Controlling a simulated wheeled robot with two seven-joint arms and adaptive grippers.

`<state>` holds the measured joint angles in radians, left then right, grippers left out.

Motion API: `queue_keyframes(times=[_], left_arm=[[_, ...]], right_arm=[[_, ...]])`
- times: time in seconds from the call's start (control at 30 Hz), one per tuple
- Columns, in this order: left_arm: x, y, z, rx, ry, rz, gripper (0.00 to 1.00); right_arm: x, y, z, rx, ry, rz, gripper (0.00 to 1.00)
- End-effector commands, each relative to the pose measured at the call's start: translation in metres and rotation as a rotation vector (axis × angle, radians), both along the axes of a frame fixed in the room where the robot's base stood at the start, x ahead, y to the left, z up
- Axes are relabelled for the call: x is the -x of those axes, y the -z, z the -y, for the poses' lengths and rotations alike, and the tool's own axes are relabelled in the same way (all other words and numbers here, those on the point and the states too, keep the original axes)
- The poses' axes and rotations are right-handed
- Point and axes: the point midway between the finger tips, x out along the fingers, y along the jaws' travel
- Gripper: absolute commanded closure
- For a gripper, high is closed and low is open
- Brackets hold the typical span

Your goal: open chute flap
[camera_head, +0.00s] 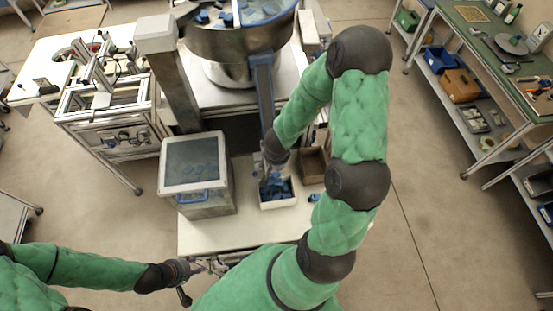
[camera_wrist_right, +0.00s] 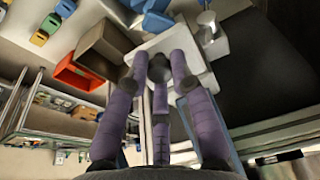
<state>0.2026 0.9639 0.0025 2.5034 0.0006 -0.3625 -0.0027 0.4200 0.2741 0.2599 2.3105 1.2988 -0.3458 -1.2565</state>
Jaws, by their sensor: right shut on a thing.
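The blue chute (camera_head: 263,95) slopes down from the steel bowl to the bin area in the head view. My right gripper (camera_head: 273,168) is at its lower end, above the white bin (camera_head: 279,206) of blue parts. In the right wrist view, the purple fingers of my right gripper (camera_wrist_right: 158,70) come together at their tips. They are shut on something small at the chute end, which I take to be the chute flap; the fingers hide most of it. My left gripper (camera_head: 190,272) is low at the left, away from the chute, too small to read.
A brown box (camera_head: 313,165) stands right of the white bin. A grey case with a window (camera_head: 196,170) stands to the left. The steel bowl (camera_head: 240,40) is behind. The front of the white table (camera_head: 215,236) is clear.

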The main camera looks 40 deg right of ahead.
Motion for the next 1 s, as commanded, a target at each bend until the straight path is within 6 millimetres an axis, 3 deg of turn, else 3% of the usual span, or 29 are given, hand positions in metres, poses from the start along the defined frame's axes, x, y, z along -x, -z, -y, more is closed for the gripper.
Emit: queue_keyframes(times=[0.8,0.83,0.9,1.0], left_arm=[[-0.0001,-0.0036,0.0000,0.000,0.000,0.000,0.60],[-0.0001,-0.0036,0.0000,0.000,0.000,0.000,0.60],[-0.0001,-0.0036,0.0000,0.000,0.000,0.000,0.60],[-0.0001,-0.0036,0.0000,0.000,0.000,0.000,0.60]], right_arm=[[0.0053,-0.0015,-0.0084,-0.031,0.000,-0.053,1.00],[0.0054,-0.0016,-0.0083,-0.031,0.000,-0.053,0.73],[0.0050,-0.0018,-0.0081,-0.030,0.000,-0.052,0.53],[0.0041,-0.0023,-0.0074,-0.029,0.000,-0.050,0.52]])
